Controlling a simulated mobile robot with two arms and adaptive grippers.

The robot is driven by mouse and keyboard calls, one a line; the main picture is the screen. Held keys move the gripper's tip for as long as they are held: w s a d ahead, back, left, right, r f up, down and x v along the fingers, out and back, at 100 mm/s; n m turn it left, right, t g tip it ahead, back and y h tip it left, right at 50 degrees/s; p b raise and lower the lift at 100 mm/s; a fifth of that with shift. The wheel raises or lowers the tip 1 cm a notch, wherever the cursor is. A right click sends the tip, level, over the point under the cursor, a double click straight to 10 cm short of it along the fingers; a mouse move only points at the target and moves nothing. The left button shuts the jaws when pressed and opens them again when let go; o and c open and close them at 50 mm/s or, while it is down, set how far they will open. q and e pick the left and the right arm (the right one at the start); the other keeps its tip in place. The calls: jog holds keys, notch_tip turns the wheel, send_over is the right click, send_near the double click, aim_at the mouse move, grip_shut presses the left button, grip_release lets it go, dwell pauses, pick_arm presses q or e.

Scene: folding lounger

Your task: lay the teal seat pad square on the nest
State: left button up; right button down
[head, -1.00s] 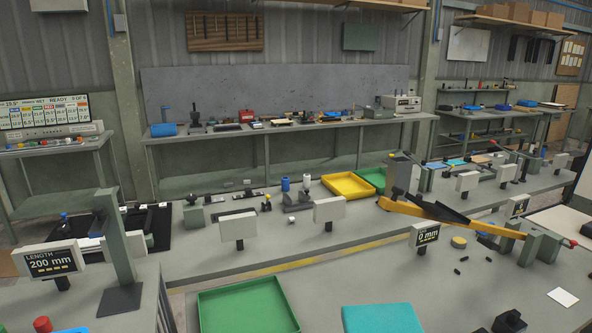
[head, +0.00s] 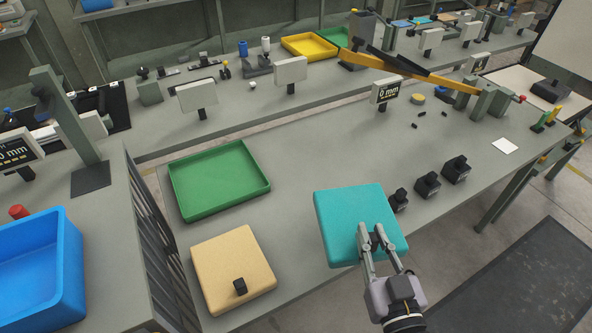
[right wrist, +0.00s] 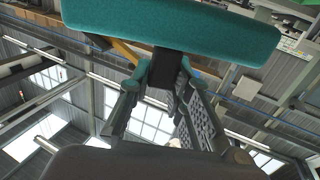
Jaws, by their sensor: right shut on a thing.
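The teal seat pad (head: 348,222) is a thick square slab in the lower middle of the head view, at the table's front edge. My right gripper (head: 374,242) is at its near right part, shut on a small dark knob on the pad. In the right wrist view the pad (right wrist: 170,25) spans the top, and the fingers (right wrist: 165,75) close on the dark knob beside it. I cannot tell how far the pad is from the tabletop. I cannot make out the nest for sure. My left gripper is not in view.
A tan pad (head: 233,275) with a black knob and an empty green tray (head: 218,208) are left of the teal pad. Several black blocks (head: 428,185) stand to its right, the nearest close to its edge. The tabletop behind (head: 330,150) is clear. A blue bin (head: 70,270) is far left.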

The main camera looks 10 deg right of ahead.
jog(key=w+a+r+n+y, duration=0.1)
jog(key=w+r, duration=0.1)
jog(key=w+a+r+n+y, duration=0.1)
jog(key=w+a+r+y, duration=0.1)
jog(key=w+a+r+n+y, duration=0.1)
jog(key=w+a+r+y, duration=0.1)
jog(key=w, duration=0.1)
jog(key=shift+w+a+n+g, duration=0.1)
jog(key=shift+a+n+g, duration=0.1)
jog(key=shift+n+g, duration=0.15)
jog(key=shift+w+a+r+y, duration=0.35)
jog(key=shift+w+y, duration=0.1)
jog(key=shift+y, duration=0.15)
jog(key=shift+f, duration=0.1)
jog(key=shift+f+b, duration=1.3)
jog(key=shift+f, duration=8.5)
